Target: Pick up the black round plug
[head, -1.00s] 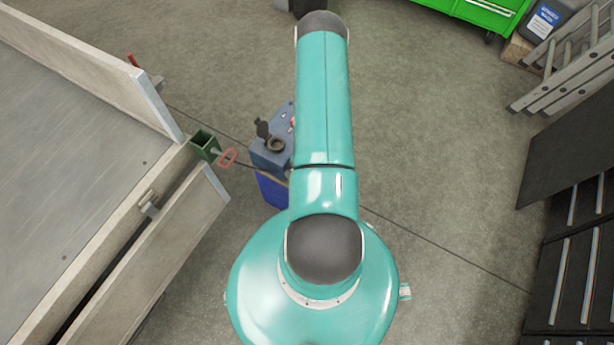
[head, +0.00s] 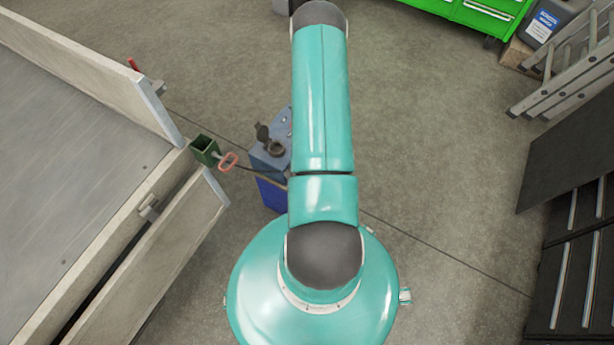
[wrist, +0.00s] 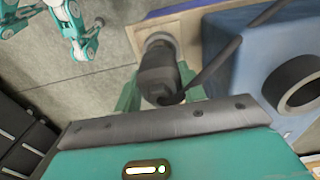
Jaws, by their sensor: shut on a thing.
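The black round plug (wrist: 158,72) shows in the wrist view, just beyond the edge of my gripper's body. A dark cable (wrist: 222,62) curves past it toward the upper right. My gripper (wrist: 160,92) is shut on the plug, with teal finger parts partly visible on both sides of it. In the head view my own arm hides the gripper and the plug.
A blue-grey box (head: 268,160) with a black round socket (head: 276,148) and a raised lid stands left of my arm. The socket ring (wrist: 296,82) is right of the plug in the wrist view. The trailer frame (head: 175,215) is at left.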

